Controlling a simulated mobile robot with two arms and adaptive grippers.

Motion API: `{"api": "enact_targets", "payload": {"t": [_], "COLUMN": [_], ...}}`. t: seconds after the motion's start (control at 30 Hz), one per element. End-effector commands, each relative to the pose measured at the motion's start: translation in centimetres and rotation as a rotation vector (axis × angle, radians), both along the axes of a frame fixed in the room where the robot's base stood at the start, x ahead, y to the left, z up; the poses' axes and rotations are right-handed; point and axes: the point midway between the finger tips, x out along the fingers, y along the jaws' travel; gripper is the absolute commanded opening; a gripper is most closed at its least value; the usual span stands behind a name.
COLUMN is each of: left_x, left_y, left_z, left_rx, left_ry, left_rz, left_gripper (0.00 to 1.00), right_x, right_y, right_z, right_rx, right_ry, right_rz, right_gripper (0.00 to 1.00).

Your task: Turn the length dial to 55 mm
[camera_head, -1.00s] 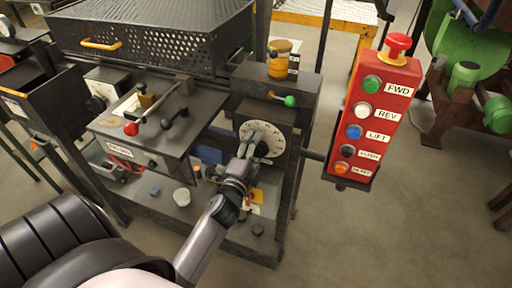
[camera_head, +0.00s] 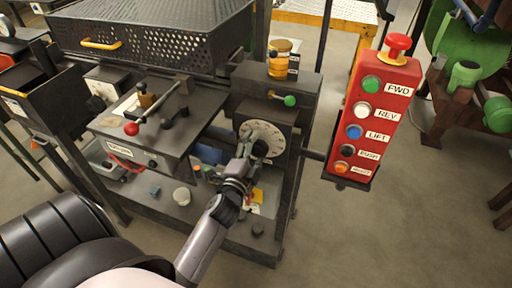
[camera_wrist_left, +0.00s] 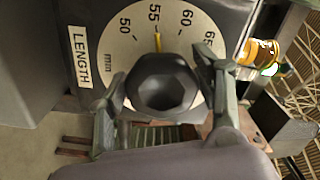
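The length dial (camera_head: 270,133) is a pale round plate on the dark machine front. In the left wrist view the dial plate (camera_wrist_left: 112,52) shows numbers from 50 to 65 beside a LENGTH mm label (camera_wrist_left: 81,57). Its black knob (camera_wrist_left: 162,84) has a yellow pointer (camera_wrist_left: 157,42) that lines up with the 55 mark, as near as I can see. My left gripper (camera_head: 251,146) is at the dial, and its two fingers (camera_wrist_left: 160,68) stand on either side of the knob, open, with visible gaps. My right gripper is not in view.
A red button box (camera_head: 373,120) stands to the right of the dial. A green-knobbed lever (camera_head: 289,101) and a yellow-topped beacon (camera_head: 280,60) are above it. A bench with a red-knobbed lever (camera_head: 131,128) lies to the left. The floor at lower right is clear.

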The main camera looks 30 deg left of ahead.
Motion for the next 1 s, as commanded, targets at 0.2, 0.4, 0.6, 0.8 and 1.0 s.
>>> {"api": "enact_targets", "payload": {"t": [0.2, 0.4, 0.6, 0.8, 1.0], "left_x": [0.0, 0.0, -1.1, -4.4, -6.8], "left_y": [0.0, 0.0, -0.3, -1.0, -1.6], "left_z": [0.0, 0.0, -0.1, -0.1, -0.1], "left_rx": [0.001, 0.001, -0.001, -0.002, -0.001], "left_ry": [0.000, 0.000, 0.002, 0.003, 0.003], "left_rz": [0.000, -0.001, -0.001, 0.001, 0.001], "left_gripper": [0.75, 0.75, 0.75, 0.75, 0.75], "right_x": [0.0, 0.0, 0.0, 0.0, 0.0], "right_y": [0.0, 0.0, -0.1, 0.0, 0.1], "right_z": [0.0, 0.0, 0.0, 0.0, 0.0], "right_rx": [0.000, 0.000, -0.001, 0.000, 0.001], "right_ry": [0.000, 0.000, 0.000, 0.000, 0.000], "right_rz": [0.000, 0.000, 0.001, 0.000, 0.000], "right_gripper": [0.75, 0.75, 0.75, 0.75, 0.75]}}
